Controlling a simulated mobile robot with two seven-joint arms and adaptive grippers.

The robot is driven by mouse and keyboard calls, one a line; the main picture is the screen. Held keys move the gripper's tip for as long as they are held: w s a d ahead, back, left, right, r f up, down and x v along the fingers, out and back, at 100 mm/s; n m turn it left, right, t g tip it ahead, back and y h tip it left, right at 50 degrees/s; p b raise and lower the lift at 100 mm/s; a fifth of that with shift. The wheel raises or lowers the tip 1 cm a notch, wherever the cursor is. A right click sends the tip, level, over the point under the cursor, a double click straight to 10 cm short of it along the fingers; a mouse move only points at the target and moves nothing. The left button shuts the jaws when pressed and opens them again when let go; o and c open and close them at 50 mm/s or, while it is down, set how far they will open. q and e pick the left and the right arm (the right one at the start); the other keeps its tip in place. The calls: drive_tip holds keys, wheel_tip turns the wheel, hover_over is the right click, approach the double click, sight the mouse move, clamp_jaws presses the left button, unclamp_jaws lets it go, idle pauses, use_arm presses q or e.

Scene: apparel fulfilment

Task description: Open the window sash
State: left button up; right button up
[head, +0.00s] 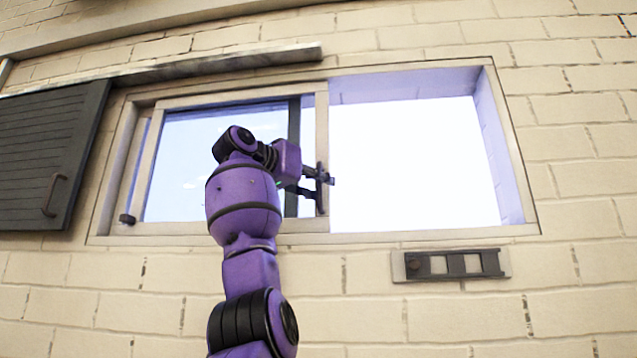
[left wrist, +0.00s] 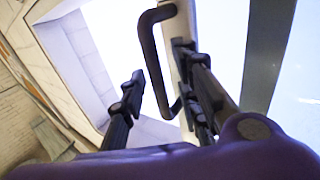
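The window sash (head: 322,120) is a pale-framed pane in the left half of the window frame. The right half is a bright opening with no pane visible in it. A dark bar handle (left wrist: 150,50) stands on the sash's edge stile (left wrist: 181,25) in the left wrist view. My left gripper (head: 318,180) is at the sash's right stile. In the left wrist view its two fingers (left wrist: 160,65) are spread, one on each side of the handle bar, with a gap showing on the left finger's side. My right gripper is not in view.
A dark slatted shutter (head: 45,150) hangs at the left under a rail (head: 200,67). A dark-and-pale plate (head: 450,265) is fixed to the brick wall below the opening. A small dark block (head: 127,219) sits at the frame's lower left.

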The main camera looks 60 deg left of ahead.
use_arm(q)
drive_tip(key=shift+s, duration=0.1)
drive_tip(key=v, duration=1.2)
